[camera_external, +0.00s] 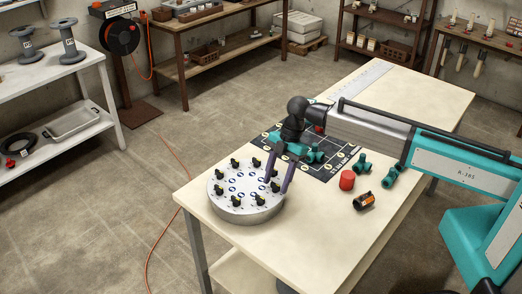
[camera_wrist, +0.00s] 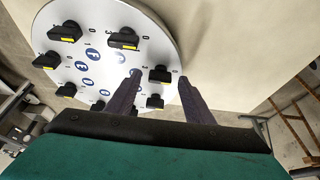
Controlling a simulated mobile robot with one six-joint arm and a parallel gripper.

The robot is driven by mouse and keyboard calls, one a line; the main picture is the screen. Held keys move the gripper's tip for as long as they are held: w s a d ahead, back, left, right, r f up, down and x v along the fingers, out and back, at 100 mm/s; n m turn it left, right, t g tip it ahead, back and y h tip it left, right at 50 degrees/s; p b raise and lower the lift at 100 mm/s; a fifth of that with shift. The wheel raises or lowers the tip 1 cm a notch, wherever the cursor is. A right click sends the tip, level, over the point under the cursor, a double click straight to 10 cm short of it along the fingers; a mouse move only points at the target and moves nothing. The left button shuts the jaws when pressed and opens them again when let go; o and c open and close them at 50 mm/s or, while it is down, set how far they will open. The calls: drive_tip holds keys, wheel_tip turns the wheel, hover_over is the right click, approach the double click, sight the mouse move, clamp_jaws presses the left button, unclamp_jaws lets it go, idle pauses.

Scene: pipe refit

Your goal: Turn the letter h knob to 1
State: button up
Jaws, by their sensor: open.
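A round, pale knob panel (camera_external: 239,211) sits on the near left end of the workbench. Several black knobs with yellow marks stand around its rim, with blue letter discs inside the ring. My gripper (camera_external: 275,184) is at the panel's right side, pointing down, fingers apart. In the wrist view the panel (camera_wrist: 110,25) fills the upper left. My gripper (camera_wrist: 160,77) is open there, with one black knob (camera_wrist: 160,73) between and just beyond its fingertips; contact is not visible. This knob's letter cannot be read. I cannot tell which knob is h.
A dark printed mat (camera_external: 343,163) with teal pipe fittings (camera_external: 316,154) lies behind my gripper. More teal fittings (camera_external: 363,164), a red cylinder (camera_external: 347,180) and a black-orange part (camera_external: 364,201) stand to the right. The bench's far end (camera_external: 430,95) is mostly clear.

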drive_tip(key=c, duration=1.1)
drive_tip(key=shift+o, duration=0.3)
drive_tip(key=shift+f+m+b, duration=0.1)
drive_tip(key=shift+m+b, duration=0.2)
drive_tip(key=shift+m, duration=0.1)
drive_tip(key=shift+s+d+m+t+b, duration=0.1)
drive_tip(key=shift+m+t+b, duration=0.2)
drive_tip(key=shift+m+b, duration=0.1)
drive_tip(key=m+t+y+b, duration=0.1)
drive_tip(key=m, duration=0.2)
drive_tip(key=shift+s+m+b, duration=0.15)
drive_tip(key=shift+m+b, duration=0.15)
drive_tip(key=shift+b, duration=0.1)
drive_tip(key=m+t+b, duration=0.1)
drive_tip(key=m, duration=0.2)
drive_tip(key=shift+s, duration=0.1)
drive_tip(key=shift+m+t, duration=0.8)
drive_tip(key=shift+m, duration=1)
